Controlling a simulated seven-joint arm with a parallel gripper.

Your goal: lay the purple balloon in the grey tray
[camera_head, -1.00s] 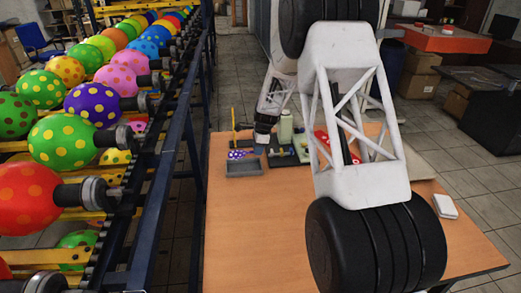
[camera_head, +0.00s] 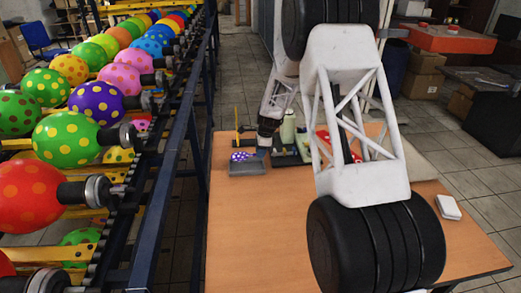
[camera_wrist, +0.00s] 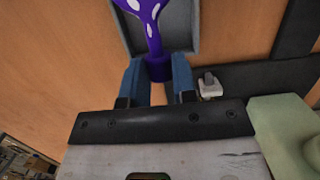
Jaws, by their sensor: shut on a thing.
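The purple balloon with white spots (camera_head: 241,156) shows small at the far left of the table in the head view. In the wrist view the balloon (camera_wrist: 152,35) extends up from its narrow neck, over the inside of the grey tray (camera_wrist: 185,42). The tray (camera_head: 248,170) also shows in the head view, right at the balloon. My gripper (camera_wrist: 158,75) has its two blue fingers on either side of the purple neck end, shut on it. In the head view my gripper (camera_head: 264,150) is at the tray's right side. I cannot tell whether the balloon touches the tray floor.
A pale green bottle (camera_head: 288,128) stands close to the right of my gripper. A yellow post (camera_head: 236,127) stands behind the tray. A rack of colourful dotted balloons (camera_head: 66,140) runs along the left.

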